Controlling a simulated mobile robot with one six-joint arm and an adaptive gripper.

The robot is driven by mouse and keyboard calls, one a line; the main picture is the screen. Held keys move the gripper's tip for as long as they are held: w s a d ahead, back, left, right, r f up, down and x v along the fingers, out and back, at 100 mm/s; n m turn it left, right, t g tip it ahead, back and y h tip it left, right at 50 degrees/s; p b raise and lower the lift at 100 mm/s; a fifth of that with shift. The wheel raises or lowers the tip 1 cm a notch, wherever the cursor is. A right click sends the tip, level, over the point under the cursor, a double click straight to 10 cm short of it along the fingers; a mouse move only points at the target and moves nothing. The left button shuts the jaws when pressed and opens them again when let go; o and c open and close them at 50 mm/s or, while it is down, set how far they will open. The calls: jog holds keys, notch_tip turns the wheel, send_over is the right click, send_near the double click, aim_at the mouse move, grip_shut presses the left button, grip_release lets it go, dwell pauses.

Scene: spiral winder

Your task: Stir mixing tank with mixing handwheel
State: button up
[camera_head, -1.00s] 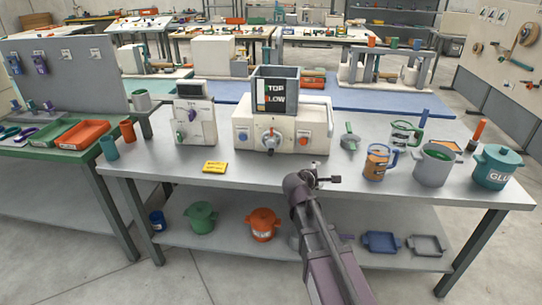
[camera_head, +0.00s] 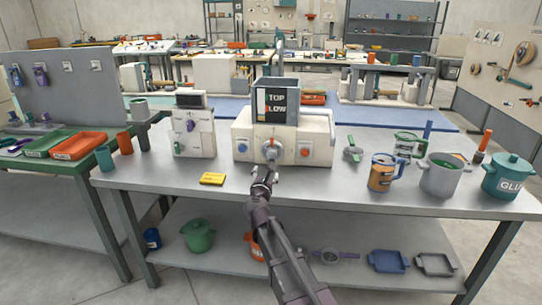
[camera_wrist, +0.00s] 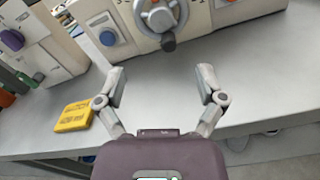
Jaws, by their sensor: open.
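The mixing tank is a dark open-topped box (camera_head: 276,98) marked "TOP" and "SLOW" on top of a cream machine (camera_head: 320,136). The mixing handwheel (camera_head: 271,150) is a grey wheel on the machine's front, between a blue knob (camera_head: 242,147) and a red knob (camera_head: 304,152). In the wrist view the handwheel (camera_wrist: 158,14) is at the top centre, with a dark grip knob (camera_wrist: 168,42) at its lower edge. My gripper (camera_wrist: 162,80) is open and empty, its fingers apart below the handwheel.
A yellow block (camera_head: 212,179) lies on the table left of my gripper. A cream box with a screen (camera_head: 193,135) stands left of the machine. Mugs, a grey pot (camera_head: 440,180) and a teal glue pot (camera_head: 508,180) stand at the right. The table front is mostly clear.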

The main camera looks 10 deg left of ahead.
aim_at(271, 155)
jog(key=shift+w, duration=0.1)
jog(key=w, duration=1.3)
jog(key=shift+w+d, duration=0.25)
jog(key=shift+w, duration=0.05)
jog(key=shift+c, duration=0.2)
